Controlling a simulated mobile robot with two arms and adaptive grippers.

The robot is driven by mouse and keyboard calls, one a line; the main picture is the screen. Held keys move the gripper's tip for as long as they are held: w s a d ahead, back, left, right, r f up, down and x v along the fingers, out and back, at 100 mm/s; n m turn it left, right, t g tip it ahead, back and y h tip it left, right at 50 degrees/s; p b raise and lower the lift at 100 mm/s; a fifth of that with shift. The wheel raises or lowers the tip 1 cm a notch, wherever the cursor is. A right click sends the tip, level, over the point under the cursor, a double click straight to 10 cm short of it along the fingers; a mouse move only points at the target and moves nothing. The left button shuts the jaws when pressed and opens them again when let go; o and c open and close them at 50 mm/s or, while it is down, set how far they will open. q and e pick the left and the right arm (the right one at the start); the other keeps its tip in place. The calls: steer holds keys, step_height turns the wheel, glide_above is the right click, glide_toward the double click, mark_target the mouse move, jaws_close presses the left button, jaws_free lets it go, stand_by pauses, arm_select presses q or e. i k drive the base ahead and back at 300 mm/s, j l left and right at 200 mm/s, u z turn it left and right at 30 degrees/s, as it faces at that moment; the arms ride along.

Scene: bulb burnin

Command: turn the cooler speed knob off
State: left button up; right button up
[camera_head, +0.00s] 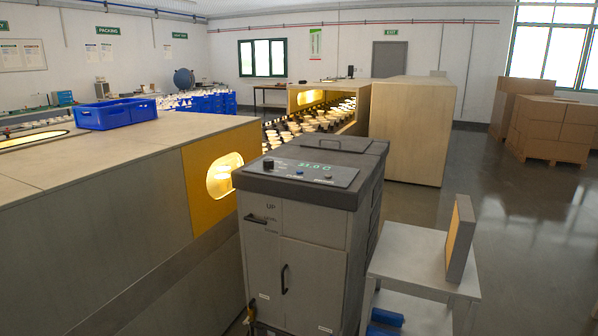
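The cooler (310,230) is a grey cabinet with a dark top, standing in the middle of the head view. Its sloped control panel (312,182) carries a lit green display (309,166) that seems to read about 21.0. A small round knob (268,163) sits at the panel's left end. Smaller controls (299,173) sit along its front part. I cannot read their labels or tell the knob's setting. Neither of my grippers is in view, and nothing touches the panel.
A long bench-like housing (110,150) with a glowing yellow end opening (224,175) stands close at the cooler's left. A grey cart (408,262) with an upright panel (460,240) stands at its right. Open floor lies further right, before stacked cartons (555,128).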

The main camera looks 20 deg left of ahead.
mark_target(267, 163)
steer(key=i+j+u, duration=0.4)
steer(key=i+j, duration=0.6)
steer(key=i, duration=0.1)
